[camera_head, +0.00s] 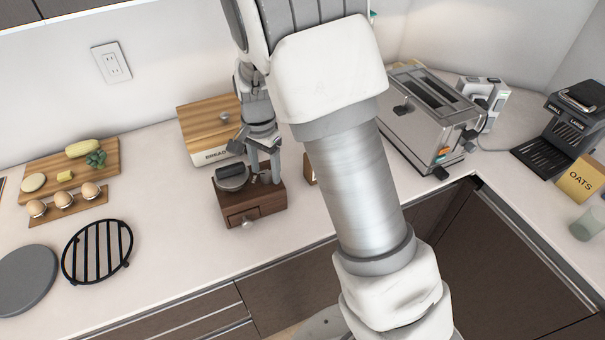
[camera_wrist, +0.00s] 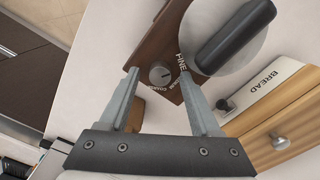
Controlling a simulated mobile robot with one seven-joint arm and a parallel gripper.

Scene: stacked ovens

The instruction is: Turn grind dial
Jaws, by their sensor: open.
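The wooden coffee grinder (camera_head: 254,204) stands on the counter, with a drawer in its front and a grey dome (camera_head: 231,178) on top. In the wrist view, its brown top (camera_wrist: 153,49) carries a small round grey grind dial (camera_wrist: 160,74) with lettering around it, including "FINE". My gripper (camera_head: 264,176) is open and empty, pointing down over the grinder's right part. In the wrist view, the fingers of my gripper (camera_wrist: 159,77) appear on either side of the dial, with gaps showing. I cannot tell their exact height above it. The dial is hidden in the head view.
A bread box (camera_head: 208,125) stands close behind the grinder. A black trivet (camera_head: 97,251) and food boards (camera_head: 70,170) lie left. A toaster (camera_head: 432,135) stands right, beyond my arm. The counter in front of the grinder is a narrow clear strip.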

